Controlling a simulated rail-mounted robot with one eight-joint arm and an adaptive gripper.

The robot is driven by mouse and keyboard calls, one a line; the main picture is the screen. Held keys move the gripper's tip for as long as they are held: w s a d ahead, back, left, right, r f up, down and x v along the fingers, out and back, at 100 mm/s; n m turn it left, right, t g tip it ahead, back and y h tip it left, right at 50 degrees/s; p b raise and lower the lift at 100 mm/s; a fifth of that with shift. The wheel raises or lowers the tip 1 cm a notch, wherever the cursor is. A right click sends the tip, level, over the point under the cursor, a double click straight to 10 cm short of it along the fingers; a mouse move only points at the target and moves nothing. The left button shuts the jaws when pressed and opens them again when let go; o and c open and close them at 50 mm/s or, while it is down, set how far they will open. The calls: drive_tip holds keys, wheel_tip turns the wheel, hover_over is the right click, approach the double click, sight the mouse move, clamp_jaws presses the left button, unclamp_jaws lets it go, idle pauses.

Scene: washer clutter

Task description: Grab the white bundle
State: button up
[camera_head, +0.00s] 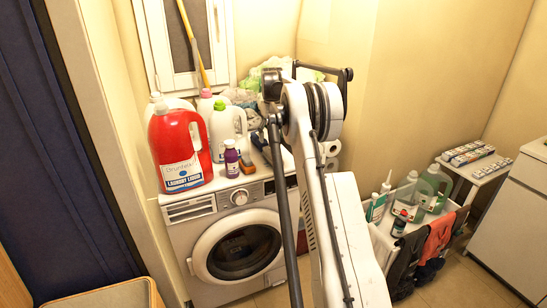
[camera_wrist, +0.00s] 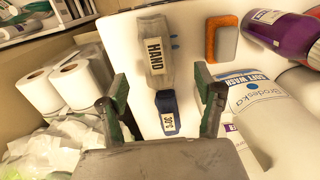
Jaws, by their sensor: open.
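A white bundle of paper rolls (camera_wrist: 65,82) stands at the left in the wrist view, left of my gripper. In the head view the rolls (camera_head: 330,149) show partly behind my arm, at the washer's back right. My gripper (camera_wrist: 162,84) is open and empty. Its two fingers reach over the washer top (camera_wrist: 187,52), apart from the rolls. In the head view the fingertips are hidden by my arm.
A crumpled pale plastic bag (camera_wrist: 50,148) lies below the rolls. A white bottle (camera_wrist: 265,110), an orange sponge (camera_wrist: 223,40) and a purple bottle (camera_wrist: 278,35) are at the right. A red detergent jug (camera_head: 180,150) stands on the washer's front left.

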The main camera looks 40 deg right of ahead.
sight(272, 150)
wheel_tip(272, 150, down, 6)
drive_tip(key=shift+w+d+f, duration=0.1)
drive_tip(key=shift+d+f, duration=0.05)
drive_tip(key=shift+f, duration=0.7)
drive_tip(key=shift+w+d+f, duration=0.1)
drive_tip(key=shift+w+f, duration=0.05)
drive_tip(key=shift+f, duration=0.65)
drive_tip(key=shift+w+d+f, duration=0.1)
drive_tip(key=shift+d+f, duration=0.05)
drive_tip(key=shift+f, duration=0.7)
drive_tip(key=c, duration=1.4)
drive_tip(key=shift+r, duration=0.15)
